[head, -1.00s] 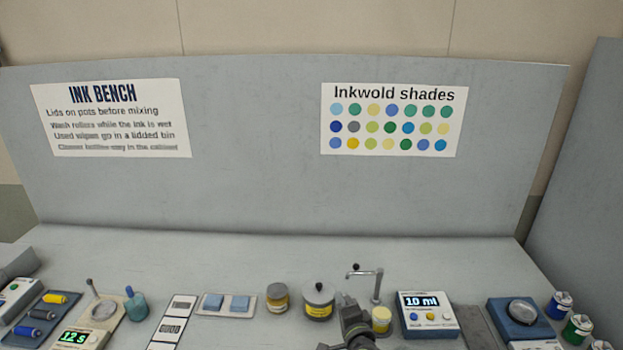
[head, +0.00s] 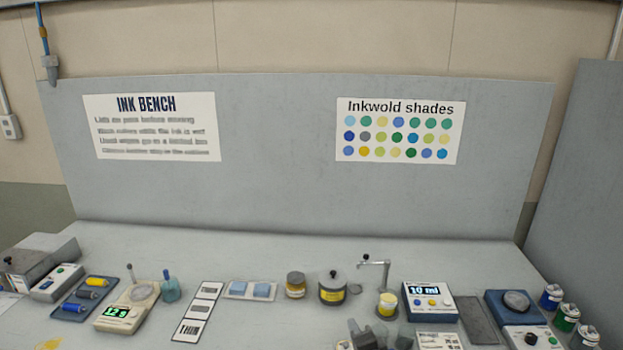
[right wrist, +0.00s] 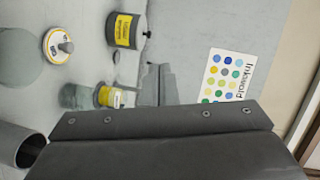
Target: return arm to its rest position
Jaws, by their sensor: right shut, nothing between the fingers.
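My right gripper (head: 380,332) shows at the bottom edge of the head view, in front of the yellow ink cup (head: 387,304) and the grey lidded pot (head: 332,289). Its fingers are together with nothing between them. In the right wrist view its fingers (right wrist: 158,84) show beyond the dark gripper body, and the yellow cup (right wrist: 110,97) and the grey pot (right wrist: 126,30) lie beside them. Most of my right arm is out of the head view. My left gripper is not in view.
A dispenser spout (head: 373,262) stands over the cup, and a display box (head: 430,302) is right of it. A small brown jar (head: 295,285), blue pads (head: 264,290) and a scale (head: 130,306) stand to the left. The back of the bench (head: 290,248) is clear.

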